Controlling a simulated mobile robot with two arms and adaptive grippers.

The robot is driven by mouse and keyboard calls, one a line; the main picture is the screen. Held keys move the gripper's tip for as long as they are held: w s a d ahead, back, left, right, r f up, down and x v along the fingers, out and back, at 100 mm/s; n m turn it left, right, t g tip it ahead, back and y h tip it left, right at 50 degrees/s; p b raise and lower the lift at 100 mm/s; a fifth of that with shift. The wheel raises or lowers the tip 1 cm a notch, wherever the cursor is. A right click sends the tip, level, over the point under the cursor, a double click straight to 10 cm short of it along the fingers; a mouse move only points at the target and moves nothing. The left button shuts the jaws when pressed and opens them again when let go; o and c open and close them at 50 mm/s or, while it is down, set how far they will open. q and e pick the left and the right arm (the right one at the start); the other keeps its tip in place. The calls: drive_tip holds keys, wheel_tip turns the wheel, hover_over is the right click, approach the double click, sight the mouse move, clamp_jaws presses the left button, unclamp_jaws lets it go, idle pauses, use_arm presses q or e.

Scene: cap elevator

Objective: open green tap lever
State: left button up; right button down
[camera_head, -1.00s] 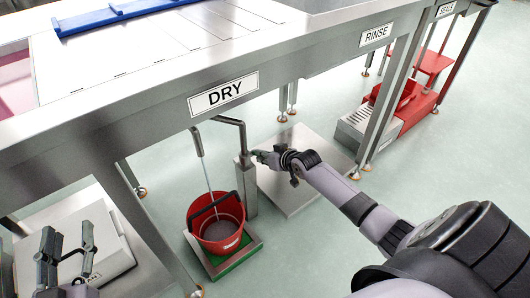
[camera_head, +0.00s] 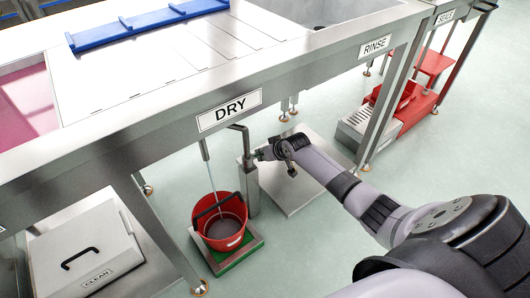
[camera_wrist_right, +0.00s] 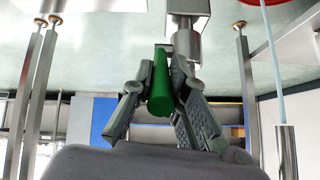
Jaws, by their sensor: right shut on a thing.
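The green tap lever (camera_wrist_right: 160,85) shows in the right wrist view as a short green cylinder between the two fingers. My right gripper (camera_wrist_right: 162,90) is shut on it, with a finger along each side. In the head view my right gripper (camera_head: 259,154) is at the top of the metal tap post (camera_head: 250,187), below the DRY sign; the lever is hidden there. A thin pale stream (camera_head: 213,181) runs from the bent spout (camera_head: 205,149) down into the red bucket (camera_head: 220,234). My left gripper is out of view.
The steel counter edge with the DRY sign (camera_head: 229,110) hangs over the tap. The bucket stands on a green-topped base (camera_head: 229,262). A flat metal plate (camera_head: 298,196) lies right of the post. A grey CLEAN box (camera_head: 85,250) is at lower left.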

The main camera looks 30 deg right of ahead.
drive_tip(key=shift+w+a+r+g+p, duration=0.1)
drive_tip(key=shift+w+r+g+p, duration=0.6)
drive_tip(key=shift+g+p, duration=0.15)
drive_tip(key=shift+w+r+g, duration=0.1)
drive_tip(key=shift+w+g, duration=0.2)
drive_tip(key=shift+g, duration=0.15)
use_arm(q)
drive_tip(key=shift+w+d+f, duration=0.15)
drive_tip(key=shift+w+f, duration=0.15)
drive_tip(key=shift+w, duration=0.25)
use_arm(e)
drive_tip(key=shift+w+a+r+g, duration=0.1)
drive_tip(key=shift+w+g, duration=0.25)
drive_tip(key=shift+g, duration=0.25)
drive_tip(key=shift+w, duration=0.1)
drive_tip(key=c, duration=1.8)
unclamp_jaws()
